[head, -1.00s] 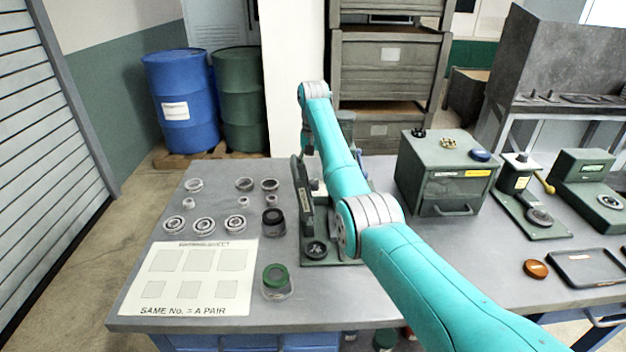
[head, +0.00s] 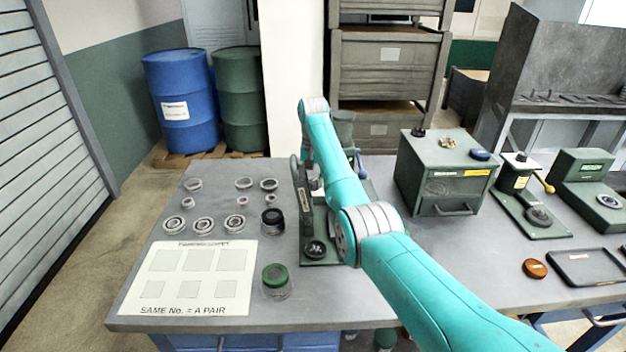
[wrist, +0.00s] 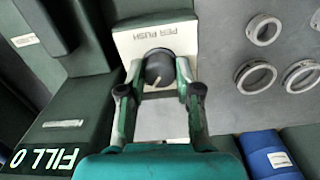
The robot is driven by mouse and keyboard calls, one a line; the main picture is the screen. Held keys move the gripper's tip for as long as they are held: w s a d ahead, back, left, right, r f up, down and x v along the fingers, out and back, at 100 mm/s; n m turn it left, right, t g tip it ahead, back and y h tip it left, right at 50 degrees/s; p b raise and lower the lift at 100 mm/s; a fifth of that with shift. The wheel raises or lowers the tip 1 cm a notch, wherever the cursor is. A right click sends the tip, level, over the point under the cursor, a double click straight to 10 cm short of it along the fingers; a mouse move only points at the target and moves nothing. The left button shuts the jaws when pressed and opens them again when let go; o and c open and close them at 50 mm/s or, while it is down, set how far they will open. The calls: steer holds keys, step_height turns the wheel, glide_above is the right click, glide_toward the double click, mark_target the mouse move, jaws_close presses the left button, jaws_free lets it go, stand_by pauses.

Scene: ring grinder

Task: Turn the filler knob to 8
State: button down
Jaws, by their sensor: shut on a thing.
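The filler knob (wrist: 159,68) is dark and round with a pale pointer line. It sits on a white plate (wrist: 140,38) marked "PER PUSH" in the wrist view. My gripper (wrist: 160,72) is shut on the knob, with one finger on each side. A dark panel (wrist: 80,140) reads "FILL 0" at the lower left of that view. In the head view the green filler machine (head: 305,205) stands on the bench, partly behind my arm. My gripper and the knob are hidden there. The scale around the knob cannot be read.
Several metal rings (head: 203,225) lie left of the machine, and show in the wrist view (wrist: 256,77). A white sheet (head: 245,275) and a green-lidded jar (head: 277,281) are in front. A green box (head: 440,190) with a drawer stands to the right.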

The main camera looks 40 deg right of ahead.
mark_target(313, 181)
steer(key=shift+n, duration=0.3)
steer(key=n, duration=0.3)
steer(key=shift+n, duration=2.2)
steer(key=c, duration=0.8)
jaws_free()
steer(key=shift+r, duration=3.75)
